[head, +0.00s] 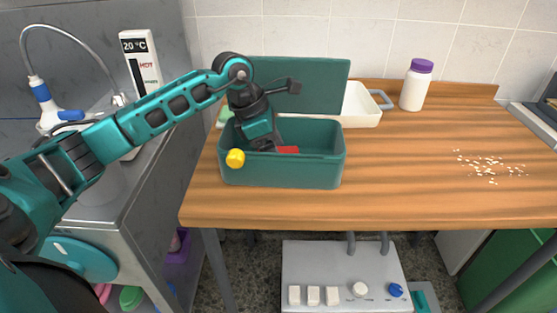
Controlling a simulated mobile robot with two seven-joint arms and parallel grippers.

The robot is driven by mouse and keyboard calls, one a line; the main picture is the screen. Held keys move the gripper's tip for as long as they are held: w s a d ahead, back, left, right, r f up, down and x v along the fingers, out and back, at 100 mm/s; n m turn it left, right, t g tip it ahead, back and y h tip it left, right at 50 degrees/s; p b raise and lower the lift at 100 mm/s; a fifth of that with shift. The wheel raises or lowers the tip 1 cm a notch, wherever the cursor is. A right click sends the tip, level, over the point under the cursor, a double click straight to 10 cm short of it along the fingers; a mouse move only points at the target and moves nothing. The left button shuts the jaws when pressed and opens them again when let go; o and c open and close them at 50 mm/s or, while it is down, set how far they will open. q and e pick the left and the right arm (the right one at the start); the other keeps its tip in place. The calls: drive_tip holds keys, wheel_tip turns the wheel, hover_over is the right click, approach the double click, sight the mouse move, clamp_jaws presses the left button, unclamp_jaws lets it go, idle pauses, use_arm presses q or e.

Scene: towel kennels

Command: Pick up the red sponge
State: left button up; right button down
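A red sponge (288,150) lies inside an open teal box (285,175) on the wooden table. Only part of the sponge shows above the box's front wall. The box's lid (310,85) stands up at the back, and a yellow round knob (235,158) is on its front left. My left gripper (264,147) reaches down into the box just left of the sponge. Its fingertips are partly hidden, so I cannot tell whether it is open or touching the sponge. My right gripper is not in view.
A white container (360,107) stands behind the box. A white bottle with a purple cap (414,88) is to its right. Crumbs (490,166) are scattered on the table's right. The table (410,175) is clear in the middle. A metal sink with a tap is at the left.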

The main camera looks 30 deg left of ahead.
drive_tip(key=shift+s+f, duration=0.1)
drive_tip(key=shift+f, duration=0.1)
use_arm(q)
drive_tip(key=shift+f, duration=0.1)
drive_tip(key=c, duration=0.7)
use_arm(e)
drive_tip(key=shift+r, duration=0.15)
use_arm(q)
drive_tip(key=shift+o, duration=0.2)
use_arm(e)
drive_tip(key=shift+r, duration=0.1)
